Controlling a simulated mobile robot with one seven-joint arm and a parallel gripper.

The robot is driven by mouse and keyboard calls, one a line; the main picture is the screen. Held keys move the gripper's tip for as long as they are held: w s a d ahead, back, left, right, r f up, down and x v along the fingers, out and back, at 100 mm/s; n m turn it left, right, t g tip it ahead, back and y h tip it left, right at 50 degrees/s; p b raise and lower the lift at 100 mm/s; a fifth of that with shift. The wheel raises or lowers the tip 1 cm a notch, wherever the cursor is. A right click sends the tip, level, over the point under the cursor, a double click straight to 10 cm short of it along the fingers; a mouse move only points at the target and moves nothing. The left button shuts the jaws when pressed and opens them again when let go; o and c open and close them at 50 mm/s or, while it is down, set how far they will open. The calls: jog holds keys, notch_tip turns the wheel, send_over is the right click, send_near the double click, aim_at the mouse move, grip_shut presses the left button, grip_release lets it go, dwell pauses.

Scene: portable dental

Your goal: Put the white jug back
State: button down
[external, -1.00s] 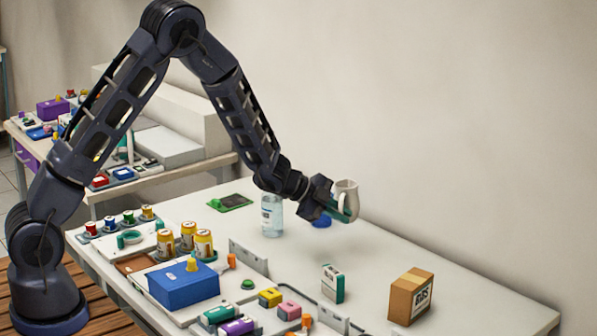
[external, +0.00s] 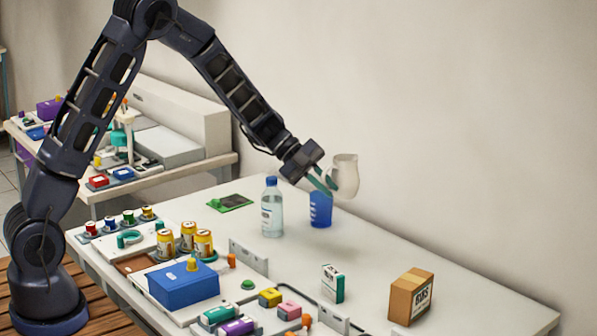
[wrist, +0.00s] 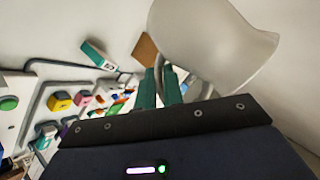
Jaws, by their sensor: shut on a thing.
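The white jug (external: 345,175) is in the air above the back of the table in the external view. My gripper (external: 327,184) is shut on the jug's handle, on the jug's left side. In the wrist view my gripper's green fingers (wrist: 160,88) close around the handle, and the jug body (wrist: 215,45) fills the upper right. The jug hangs above and slightly right of a blue cup (external: 320,210), apart from it. The cup stands on the table.
A clear bottle with a blue cap (external: 272,208) stands just left of the cup. A cardboard box (external: 410,297) and a small white-green box (external: 333,284) stand nearer the front. The table (external: 400,255) is bare right of the cup. A wall rises behind.

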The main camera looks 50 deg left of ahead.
notch_tip(320, 180, down, 18)
jog(key=shift+f, duration=0.15)
dwell(0.5)
jog(key=shift+f, duration=0.15)
jog(key=c, duration=1.6)
grip_release()
jog(key=shift+o, duration=0.4)
